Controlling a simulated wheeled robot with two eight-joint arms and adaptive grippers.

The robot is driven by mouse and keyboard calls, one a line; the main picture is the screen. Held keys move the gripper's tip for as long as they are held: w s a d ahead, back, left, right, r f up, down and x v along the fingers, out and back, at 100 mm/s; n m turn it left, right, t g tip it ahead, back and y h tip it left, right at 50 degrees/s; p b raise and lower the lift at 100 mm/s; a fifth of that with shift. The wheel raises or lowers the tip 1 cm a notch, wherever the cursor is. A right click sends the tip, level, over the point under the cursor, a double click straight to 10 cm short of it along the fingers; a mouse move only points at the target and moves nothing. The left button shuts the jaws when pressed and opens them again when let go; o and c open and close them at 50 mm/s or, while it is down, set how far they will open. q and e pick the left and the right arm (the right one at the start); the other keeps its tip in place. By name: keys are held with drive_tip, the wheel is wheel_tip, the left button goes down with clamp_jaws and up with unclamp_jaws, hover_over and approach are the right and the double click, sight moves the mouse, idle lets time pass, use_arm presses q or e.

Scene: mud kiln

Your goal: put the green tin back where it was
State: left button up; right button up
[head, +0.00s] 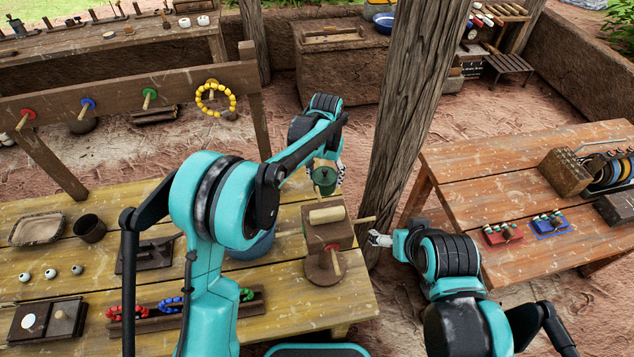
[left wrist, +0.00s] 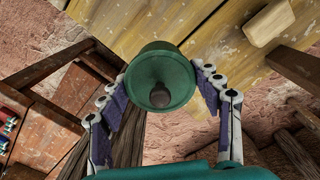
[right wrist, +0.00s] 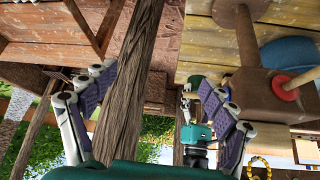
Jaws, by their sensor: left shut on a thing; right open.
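The green tin (head: 324,180) is a small dark green pot with a knob on its lid. My left gripper (head: 327,172) is shut on it, above the far right corner of the yellow wooden table (head: 345,300). In the left wrist view the tin (left wrist: 148,72) sits between both fingers, its knob facing the camera. My right gripper (head: 376,238) is open and empty, just off the table's right edge by the wooden post. In the right wrist view its fingers are spread wide with nothing between them.
A brown block with a roller (head: 327,215) stands just in front of the tin. A blue bowl (head: 250,246) is partly hidden behind my left arm. A thick post (head: 405,110) rises near both grippers. The right table (head: 500,262) holds small red and blue racks.

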use_arm(q)
drive_tip(key=w+f, duration=0.1)
drive_tip(key=w, duration=0.1)
drive_tip(key=w+a+f+b, duration=0.1)
drive_tip(key=w+f, duration=0.1)
drive_tip(key=w+a+f, duration=0.1)
drive_tip(key=w, duration=0.1)
drive_tip(key=shift+w+a+f, duration=0.1)
drive_tip(key=shift+w+f, duration=0.05)
drive_tip(key=shift+w, duration=0.05)
drive_tip(key=shift+f+b, duration=1)
drive_tip(key=shift+f, duration=0.95)
drive_tip(key=shift+f, duration=0.1)
drive_tip(key=o, duration=1.2)
drive_tip(key=shift+c, duration=0.2)
